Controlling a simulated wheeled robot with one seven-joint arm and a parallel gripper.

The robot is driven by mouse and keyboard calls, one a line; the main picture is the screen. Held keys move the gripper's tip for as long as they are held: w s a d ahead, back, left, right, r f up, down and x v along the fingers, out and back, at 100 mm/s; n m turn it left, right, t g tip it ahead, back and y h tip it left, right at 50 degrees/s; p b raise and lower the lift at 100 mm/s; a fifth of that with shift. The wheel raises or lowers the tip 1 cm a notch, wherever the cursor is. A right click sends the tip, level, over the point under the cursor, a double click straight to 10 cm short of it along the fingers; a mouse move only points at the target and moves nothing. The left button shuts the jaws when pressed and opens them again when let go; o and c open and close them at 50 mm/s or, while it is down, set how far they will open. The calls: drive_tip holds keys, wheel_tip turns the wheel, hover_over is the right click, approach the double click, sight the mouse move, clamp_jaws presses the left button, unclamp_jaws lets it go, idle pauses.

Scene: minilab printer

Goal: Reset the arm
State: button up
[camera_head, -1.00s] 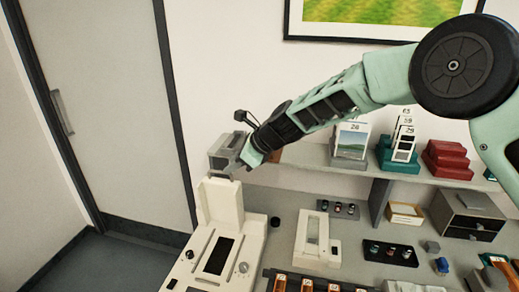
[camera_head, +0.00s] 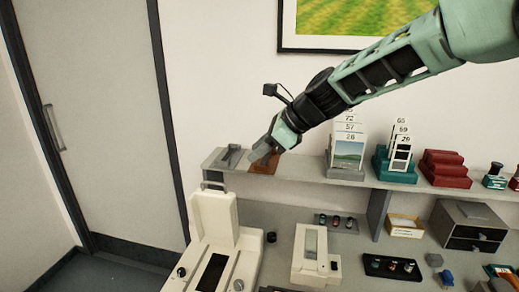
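My arm reaches in from the upper right, and my gripper (camera_head: 264,157) is at its lower left end. The gripper points down and left over the left part of the wall shelf (camera_head: 310,176). A brown object (camera_head: 266,166) shows just behind and below the fingertips. I cannot tell whether the fingers touch it or whether they are open or shut. A small flat grey object (camera_head: 232,156) lies on the shelf's left end, apart from the gripper.
Below stands a white device with a raised lid (camera_head: 214,218). Numbered cards with a landscape picture (camera_head: 349,148), a teal holder (camera_head: 394,166) and a red stepped block (camera_head: 446,168) stand along the shelf. A grey drawer box (camera_head: 468,226) is at right. Open air lies left of the gripper.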

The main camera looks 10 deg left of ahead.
drive_tip(key=s+d+f+n+h+b, duration=0.1)
drive_tip(key=s+d+f+n+h, duration=0.1)
drive_tip(key=s+d+f+n, duration=0.2)
drive_tip(key=s+d+f+n+g+h+b, duration=0.1)
drive_tip(key=s+d+f+n+h+b, duration=0.1)
drive_tip(key=s+d+n, duration=0.9)
drive_tip(key=s+d+f+n+g+h+b, duration=0.1)
drive_tip(key=s+d+f+n+h, duration=0.3)
drive_tip(key=s, duration=1.6)
drive_tip(key=d+f+n, duration=0.3)
drive_tip(key=n, duration=0.3)
drive_tip(key=shift+d+n+b, duration=0.3)
drive_tip(key=shift+n+b, duration=0.1)
